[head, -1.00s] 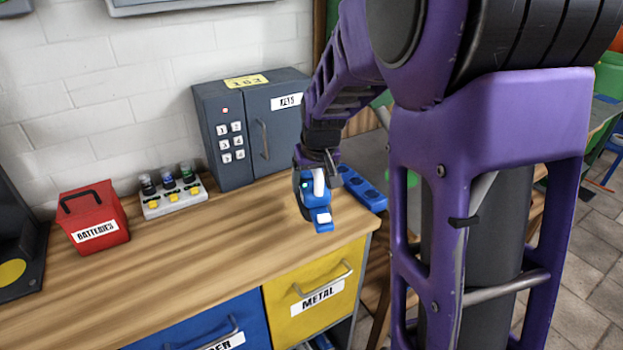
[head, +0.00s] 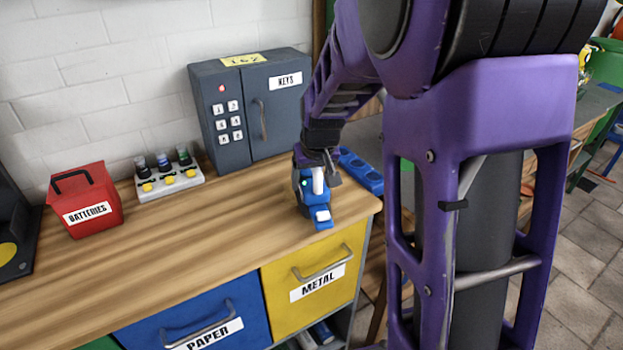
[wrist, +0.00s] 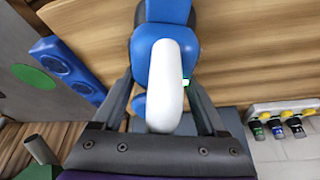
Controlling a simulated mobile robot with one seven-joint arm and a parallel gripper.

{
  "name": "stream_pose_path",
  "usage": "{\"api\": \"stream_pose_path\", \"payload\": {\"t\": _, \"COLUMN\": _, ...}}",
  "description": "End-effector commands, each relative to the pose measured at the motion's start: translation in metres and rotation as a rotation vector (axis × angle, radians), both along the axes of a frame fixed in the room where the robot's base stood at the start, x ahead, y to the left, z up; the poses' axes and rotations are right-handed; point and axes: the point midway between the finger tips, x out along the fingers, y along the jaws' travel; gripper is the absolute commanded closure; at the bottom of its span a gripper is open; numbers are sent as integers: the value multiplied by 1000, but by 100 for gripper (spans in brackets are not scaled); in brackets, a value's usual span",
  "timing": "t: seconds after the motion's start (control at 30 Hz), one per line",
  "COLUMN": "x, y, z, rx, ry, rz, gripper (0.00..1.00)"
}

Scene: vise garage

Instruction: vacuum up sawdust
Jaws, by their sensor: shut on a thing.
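A blue hand-held vacuum with a white handle (head: 319,200) is at the right end of the wooden workbench. My gripper (head: 318,178) is shut on its handle from above. In the wrist view the white handle (wrist: 164,85) lies between the two fingers of my gripper (wrist: 160,100), with the blue body at the top. A small green light shows on the vacuum. Whether it touches the bench top is hard to tell. I see no sawdust in either view.
A blue holder (head: 360,172) lies at the bench's right end. A grey key safe (head: 250,115), a white rack of small bottles (head: 168,180) and a red batteries box (head: 84,200) stand along the wall. The front middle of the bench top (head: 190,240) is clear. Paper (head: 200,325) and metal (head: 315,285) drawers are below.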

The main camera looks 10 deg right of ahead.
Motion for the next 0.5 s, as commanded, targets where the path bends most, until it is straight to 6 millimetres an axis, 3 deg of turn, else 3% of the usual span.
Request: {"api": "stream_pose_path", "payload": {"t": 0.5, "x": 1, "y": 0, "z": -3, "rx": 0, "ry": -5, "rz": 0, "gripper": 100}}
